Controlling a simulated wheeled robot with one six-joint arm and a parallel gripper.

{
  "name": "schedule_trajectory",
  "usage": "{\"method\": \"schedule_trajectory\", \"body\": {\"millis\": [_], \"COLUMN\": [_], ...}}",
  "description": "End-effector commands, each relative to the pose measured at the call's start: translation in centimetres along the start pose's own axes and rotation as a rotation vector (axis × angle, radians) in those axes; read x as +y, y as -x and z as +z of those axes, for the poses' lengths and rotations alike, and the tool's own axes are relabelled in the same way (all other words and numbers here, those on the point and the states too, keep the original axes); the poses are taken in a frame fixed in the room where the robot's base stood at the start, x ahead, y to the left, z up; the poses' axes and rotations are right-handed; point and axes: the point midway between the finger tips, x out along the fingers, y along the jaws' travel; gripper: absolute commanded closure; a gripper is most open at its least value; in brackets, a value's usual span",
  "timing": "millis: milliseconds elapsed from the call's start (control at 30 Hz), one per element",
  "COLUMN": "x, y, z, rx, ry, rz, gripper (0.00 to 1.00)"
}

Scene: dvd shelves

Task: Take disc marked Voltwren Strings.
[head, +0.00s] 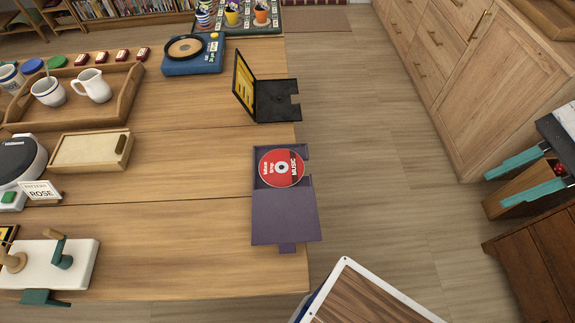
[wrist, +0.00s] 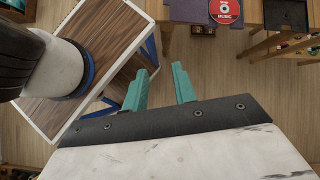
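A red disc (head: 281,160) with a white centre and the word MUSIC lies in an open purple case (head: 285,215) at the table's right edge. Its smaller lettering is too small to read. The disc also shows at the top of the wrist view (wrist: 226,12). An open black case (head: 279,101) with a yellow inner cover stands farther back; no disc shows in it. My gripper (head: 495,192) is at the far right, over the floor side and well apart from the disc. In the wrist view my gripper (wrist: 161,70) has its teal fingers apart with nothing between them.
The table's left holds a wooden tray (head: 122,107) with cups, a lidded wooden box (head: 92,151), a ROSE sign (head: 41,193) and a white board with handles (head: 58,268). A blue disc player (head: 193,55) stands at the back. Floor (head: 390,150) is clear between table and cabinets (head: 500,85).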

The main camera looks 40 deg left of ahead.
Motion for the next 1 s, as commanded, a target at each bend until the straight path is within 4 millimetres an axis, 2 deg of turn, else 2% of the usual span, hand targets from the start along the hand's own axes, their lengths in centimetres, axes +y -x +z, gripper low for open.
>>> {"method": "schedule_trajectory", "body": {"millis": [33,200,367,500,700,800,900,1000], "x": [-1.6,-6.8,-11.3,-14.6,-17.8,-18.6,-18.9,-18.9], "y": [-1.3,-5.3,-9.9,-14.7,-22.6,-26.4,-29.4,-31.4], "z": [-0.4,-1.3,-2.7,-4.5,-7.7,-9.3,-10.6,-11.6], "rx": [-0.075,-0.309,-0.508,-0.664,-0.854,-0.923,-0.975,-1.008], "ry": [-0.075,-0.365,-0.656,-0.924,-1.312,-1.481,-1.612,-1.701], "rz": [0.006,0.02,0.068,0.13,0.237,0.285,0.32,0.343], "gripper": [0.73,0.73,0.73,0.73,0.73,0.73,0.73,0.73]}}
